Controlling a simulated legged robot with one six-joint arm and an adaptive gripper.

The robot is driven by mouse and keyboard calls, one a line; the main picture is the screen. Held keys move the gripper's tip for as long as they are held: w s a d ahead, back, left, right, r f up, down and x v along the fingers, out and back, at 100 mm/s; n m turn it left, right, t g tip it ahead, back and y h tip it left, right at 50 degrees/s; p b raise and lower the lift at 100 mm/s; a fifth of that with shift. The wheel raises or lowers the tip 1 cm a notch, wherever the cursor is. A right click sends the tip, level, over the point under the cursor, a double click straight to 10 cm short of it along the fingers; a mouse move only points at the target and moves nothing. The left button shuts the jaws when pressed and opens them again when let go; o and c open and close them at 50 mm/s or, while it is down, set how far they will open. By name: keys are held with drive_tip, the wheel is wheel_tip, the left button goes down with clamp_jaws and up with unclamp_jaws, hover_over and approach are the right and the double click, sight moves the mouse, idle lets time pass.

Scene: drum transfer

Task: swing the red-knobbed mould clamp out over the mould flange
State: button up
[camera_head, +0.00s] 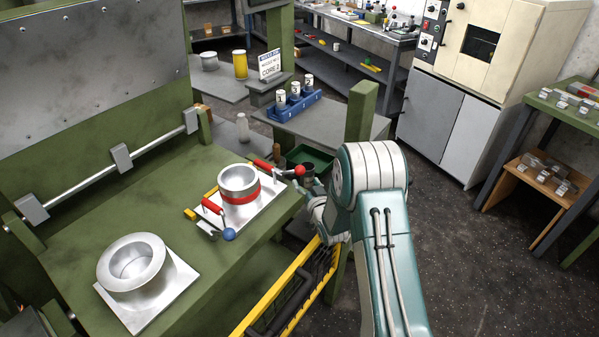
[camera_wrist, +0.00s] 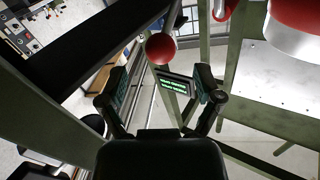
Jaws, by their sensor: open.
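The red knob (camera_head: 299,171) belongs to a clamp with a red handle (camera_head: 263,165) at the table's right edge, beside the mould. In the wrist view the red knob (camera_wrist: 160,48) lies just beyond my fingertips, roughly between them. My gripper (camera_wrist: 163,82) is open and empty, its two fingers spread apart. In the head view my gripper (camera_head: 314,190) is at the knob's lower right, partly hidden by my arm. The silver mould (camera_head: 239,199) has a red band and stands on a metal plate. Its flange is partly visible. A second clamp has a blue knob (camera_head: 229,234).
A yellow rail (camera_head: 275,292) runs along the table's front right. A green post (camera_head: 361,112) rises behind my arm. The dark floor (camera_head: 470,260) to the right is clear.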

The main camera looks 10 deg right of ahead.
sight(300, 171)
drive_tip(key=w, duration=0.3)
drive_tip(key=w+a, duration=0.1)
drive_tip(key=w, duration=0.1)
drive_tip(key=shift+w, duration=0.35)
clamp_jaws()
